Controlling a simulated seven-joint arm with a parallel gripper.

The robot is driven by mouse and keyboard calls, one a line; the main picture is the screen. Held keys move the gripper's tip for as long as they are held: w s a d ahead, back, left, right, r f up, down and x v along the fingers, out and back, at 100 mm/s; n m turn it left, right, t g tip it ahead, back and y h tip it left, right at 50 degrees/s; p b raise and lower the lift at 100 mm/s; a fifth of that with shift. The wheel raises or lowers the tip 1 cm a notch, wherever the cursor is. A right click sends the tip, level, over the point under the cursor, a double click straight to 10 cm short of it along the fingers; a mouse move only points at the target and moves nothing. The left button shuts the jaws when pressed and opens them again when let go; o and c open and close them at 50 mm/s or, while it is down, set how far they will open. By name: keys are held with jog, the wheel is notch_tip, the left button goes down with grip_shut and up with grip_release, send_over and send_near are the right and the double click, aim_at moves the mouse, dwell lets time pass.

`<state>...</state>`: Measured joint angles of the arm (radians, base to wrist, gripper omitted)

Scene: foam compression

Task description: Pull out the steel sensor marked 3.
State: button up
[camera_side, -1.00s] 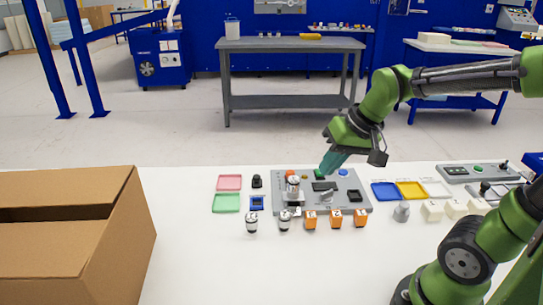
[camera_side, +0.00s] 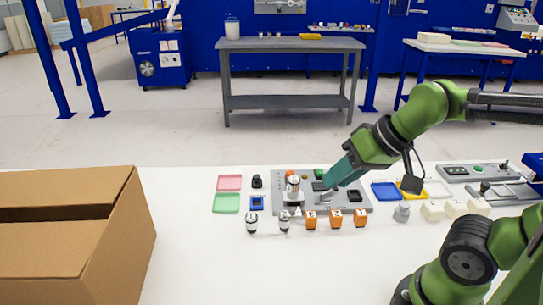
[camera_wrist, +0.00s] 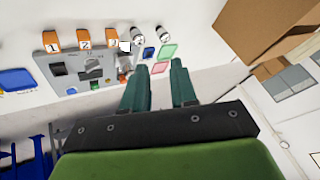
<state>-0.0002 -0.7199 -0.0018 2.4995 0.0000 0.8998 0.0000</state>
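A steel sensor (camera_side: 293,185) stands upright at the left part of the grey fixture plate (camera_side: 365,207). It also shows in the wrist view (camera_wrist: 124,62), left of my fingers. Two more steel sensors, one at the left (camera_side: 251,223) and one beside it (camera_side: 284,221), stand on the table in front of the plate. I cannot read the numbers on the steel sensors. My gripper (camera_side: 329,184) is over the plate, right of the standing sensor and apart from it. In the wrist view its two teal fingers (camera_wrist: 160,80) are apart with nothing between them.
Several orange cubes (camera_side: 335,219) stand in front of the plate. Pink (camera_side: 229,183) and green (camera_side: 226,203) trays lie left, blue (camera_side: 384,191) and yellow (camera_side: 414,194) trays right. A cardboard box (camera_side: 110,250) fills the left front. The table's front middle is clear.

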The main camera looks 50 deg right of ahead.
jog(key=o, duration=0.6)
jog(key=w+d+f+g, duration=0.1)
jog(key=w, duration=0.1)
jog(key=w+d+g, duration=0.1)
jog(key=w, duration=0.2)
jog(key=w+d+f+m+g, duration=0.1)
jog(key=w, duration=0.1)
jog(key=shift+w+d+f, duration=0.1)
jog(key=shift+w+f, duration=0.25)
jog(key=shift+w, duration=0.05)
jog(key=m+g+h, duration=0.2)
jog(key=m+g, duration=0.1)
jog(key=g, duration=0.1)
send_over(294, 179)
notch_tip(294, 179, down, 6)
jog(key=shift+w+d+r, duration=0.1)
jog(key=shift+r, duration=0.1)
jog(key=shift+w+r+m, duration=0.1)
jog(key=shift+r+m, duration=0.2)
jog(key=shift+r, duration=0.1)
jog(key=shift+f, duration=0.15)
jog(key=shift+f, duration=4.4)
